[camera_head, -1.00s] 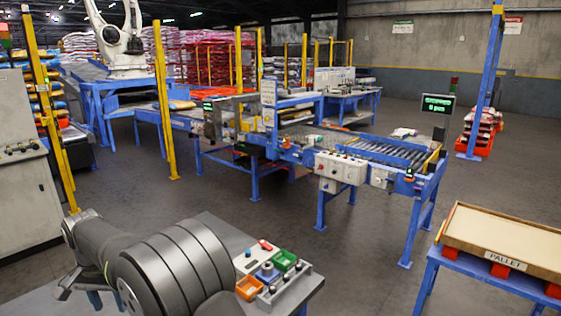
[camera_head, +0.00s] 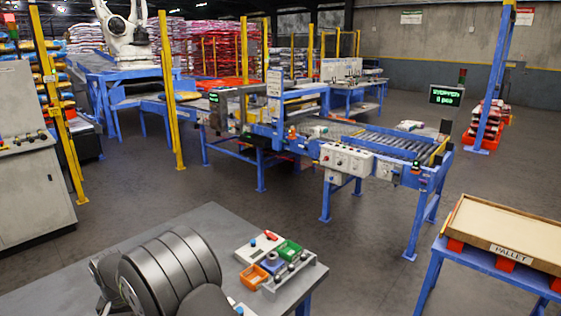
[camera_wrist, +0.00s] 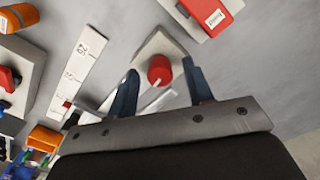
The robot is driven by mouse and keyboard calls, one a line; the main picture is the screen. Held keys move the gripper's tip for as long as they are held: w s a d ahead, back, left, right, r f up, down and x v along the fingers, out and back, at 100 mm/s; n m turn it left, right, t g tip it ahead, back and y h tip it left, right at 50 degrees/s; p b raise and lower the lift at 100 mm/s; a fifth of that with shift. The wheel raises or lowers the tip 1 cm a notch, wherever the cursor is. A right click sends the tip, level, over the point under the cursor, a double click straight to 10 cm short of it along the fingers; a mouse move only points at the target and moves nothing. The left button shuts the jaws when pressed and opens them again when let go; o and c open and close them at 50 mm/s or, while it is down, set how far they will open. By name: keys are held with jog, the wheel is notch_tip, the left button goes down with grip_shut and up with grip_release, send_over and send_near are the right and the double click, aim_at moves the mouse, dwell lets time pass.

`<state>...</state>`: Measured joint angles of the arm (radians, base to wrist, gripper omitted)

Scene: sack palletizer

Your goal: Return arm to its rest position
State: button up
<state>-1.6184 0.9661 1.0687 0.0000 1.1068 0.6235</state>
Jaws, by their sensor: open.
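My gripper (camera_wrist: 162,86) shows in the wrist view, its two dark blue-grey fingers spread apart with nothing held between them. Beyond the fingertips a round red button or knob (camera_wrist: 159,70) sits on a pale block on the grey surface; the gap between it and the fingers is hard to judge. In the head view my dark grey ribbed arm is at the lower left, over the grey work table (camera_head: 205,222). The gripper itself is not visible in that view.
On the table are an orange bin (camera_head: 253,276), a green bin (camera_head: 288,249) and a grey rack (camera_head: 292,278). The wrist view shows a white scale strip (camera_wrist: 78,72) and a red labelled box (camera_wrist: 212,14). Beyond stand a roller conveyor (camera_head: 375,146) and a pallet table (camera_head: 520,235).

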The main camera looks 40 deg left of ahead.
jog(key=n, duration=1.2)
jog(key=shift+n, duration=0.4)
jog(key=o, duration=1.2)
jog(key=shift+c, duration=0.2)
jog(key=w+d+r+n, duration=0.6)
jog(key=w+d+r, duration=0.25)
jog(key=w, duration=0.35)
jog(key=w+d+r+n, duration=0.65)
jog(key=w+r, duration=0.35)
jog(key=w, duration=0.3)
notch_tip(320, 180, down, 10)
jog(key=shift+s+d+m, duration=0.15)
jog(key=shift+d+m, duration=0.2)
jog(key=shift+d, duration=0.1)
